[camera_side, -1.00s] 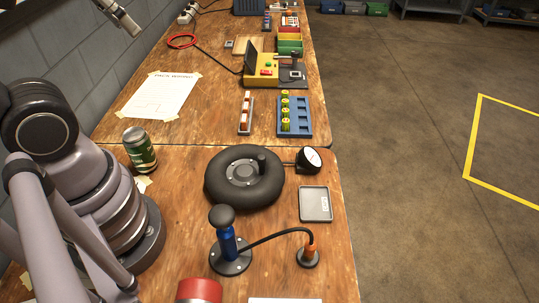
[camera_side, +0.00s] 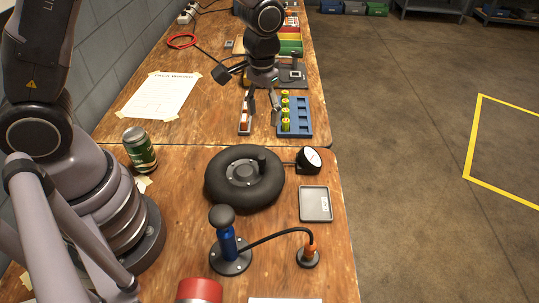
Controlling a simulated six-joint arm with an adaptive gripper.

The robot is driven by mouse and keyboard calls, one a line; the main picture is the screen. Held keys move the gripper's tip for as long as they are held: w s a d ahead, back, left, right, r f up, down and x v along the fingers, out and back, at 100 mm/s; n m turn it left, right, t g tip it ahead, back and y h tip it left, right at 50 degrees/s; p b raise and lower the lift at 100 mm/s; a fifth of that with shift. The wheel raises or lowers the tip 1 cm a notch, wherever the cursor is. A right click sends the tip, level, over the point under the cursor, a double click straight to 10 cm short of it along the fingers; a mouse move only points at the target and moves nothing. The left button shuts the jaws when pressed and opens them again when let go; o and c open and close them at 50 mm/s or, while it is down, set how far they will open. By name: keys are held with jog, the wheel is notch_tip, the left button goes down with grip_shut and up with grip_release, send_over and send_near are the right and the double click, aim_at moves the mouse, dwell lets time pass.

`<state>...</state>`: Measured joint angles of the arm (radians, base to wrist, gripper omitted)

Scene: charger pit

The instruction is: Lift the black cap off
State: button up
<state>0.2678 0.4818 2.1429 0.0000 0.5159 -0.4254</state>
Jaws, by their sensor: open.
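A small black cap (camera_side: 262,160) stands upright on the hub of the black tyre (camera_side: 220,193), right of the hub's middle. The tyre lies flat on the near table. My gripper (camera_side: 261,117) is open and empty, with its fingers pointing down.
A blue pump (camera_side: 227,243) with a hose to an orange fitting (camera_side: 309,246) stands in front. A green can (camera_side: 139,150) is at left.

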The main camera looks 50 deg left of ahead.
aim_at(262, 157)
jog(key=f, duration=1.2)
jog(key=shift+s, duration=0.25)
jog(key=c, duration=0.8)
